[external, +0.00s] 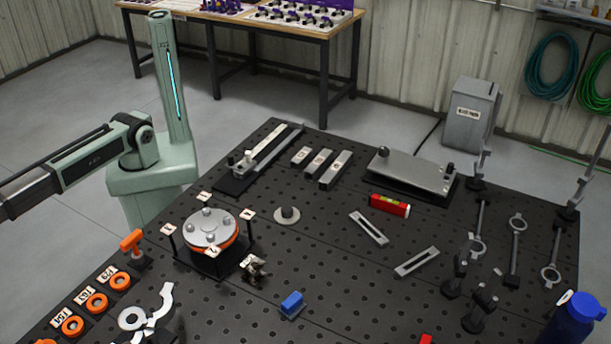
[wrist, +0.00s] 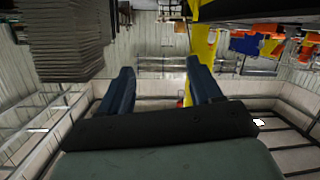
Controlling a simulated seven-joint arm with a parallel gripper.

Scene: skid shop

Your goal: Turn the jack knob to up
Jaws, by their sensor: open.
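A round silver disc with several raised studs and an orange rim (external: 210,230) sits on a dark base on the pegboard bench. Small white cards on posts stand around it; their marks are too small to read. I cannot tell for certain that this is the jack knob or which way it is set. A flat grey plate device (external: 412,172) with dark knobs stands at the back right. My gripper (wrist: 159,72) shows in the wrist view, its two blue fingers apart with nothing between them. It is outside the external view, where my arm extends off the left edge, away from the bench.
The dark perforated bench (external: 335,265) holds a blue block (external: 292,304), a red level (external: 390,206), slotted bars, orange rings (external: 97,303), an orange-handled piece (external: 131,243) and upright rods at right. A blue bottle (external: 574,319) stands at front right.

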